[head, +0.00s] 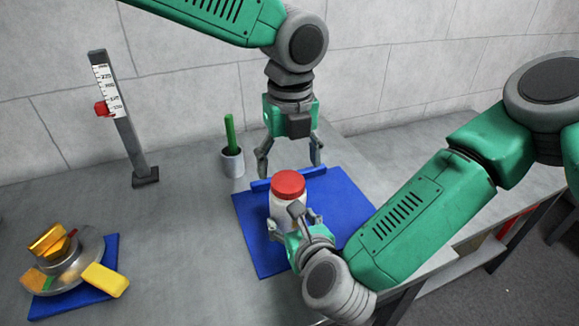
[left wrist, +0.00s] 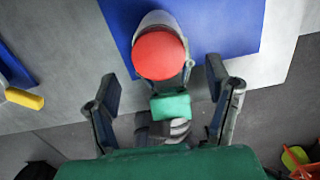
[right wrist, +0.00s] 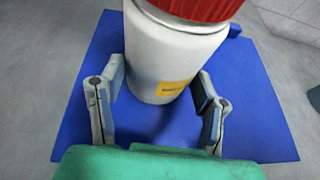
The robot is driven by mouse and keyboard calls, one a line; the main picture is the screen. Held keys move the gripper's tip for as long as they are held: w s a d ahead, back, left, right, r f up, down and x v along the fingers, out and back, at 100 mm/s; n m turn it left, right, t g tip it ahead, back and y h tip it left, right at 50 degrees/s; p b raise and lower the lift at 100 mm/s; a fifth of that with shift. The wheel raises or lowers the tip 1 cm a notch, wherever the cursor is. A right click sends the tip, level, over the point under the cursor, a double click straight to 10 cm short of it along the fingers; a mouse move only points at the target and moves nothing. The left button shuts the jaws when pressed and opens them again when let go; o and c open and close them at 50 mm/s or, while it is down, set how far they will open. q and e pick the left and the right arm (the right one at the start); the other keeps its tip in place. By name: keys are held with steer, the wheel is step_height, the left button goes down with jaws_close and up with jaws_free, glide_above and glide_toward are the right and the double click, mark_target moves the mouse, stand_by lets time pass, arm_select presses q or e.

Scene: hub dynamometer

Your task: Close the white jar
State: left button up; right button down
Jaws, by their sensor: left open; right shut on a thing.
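The white jar (head: 284,208) stands upright on the blue mat (head: 258,256). Its ribbed red lid (head: 289,184) sits on top; in the right wrist view the lid (right wrist: 200,8) is cut off by the upper edge, with a thin rim below it. My right gripper (head: 294,222) is shut on the jar's body (right wrist: 165,65), low down from the near side. My left gripper (head: 290,166) is open and empty, pointing down above and slightly behind the lid. In the left wrist view the lid (left wrist: 160,55) lies just beyond the open fingers, apart from them.
A post with a scale (head: 120,125) stands farther left. A metal dish (head: 82,258) with gold and yellow blocks sits at lower left. The table between is clear.

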mark_target(288, 180)
arm_select(q)
steer(key=shift+c, duration=0.3)
steer(key=n, duration=0.5)
steer(key=shift+r+n, duration=0.3)
steer(key=shift+r, duration=0.1)
steer(key=n, duration=0.3)
steer(key=r+n, duration=0.1)
steer(key=n, duration=0.2)
steer(key=shift+w, duration=0.1)
steer(key=n, duration=0.3)
steer(key=r+n, duration=0.1)
steer(key=n, duration=0.2)
steer(key=shift+n, duration=0.3)
steer(key=n, duration=0.4)
steer(key=shift+r+n, duration=0.3)
steer(key=shift+n, duration=0.1)
steer(key=shift+w+a+f, duration=0.1)
steer(key=shift+w+f, duration=0.05)
steer(key=shift+f, duration=3.85)
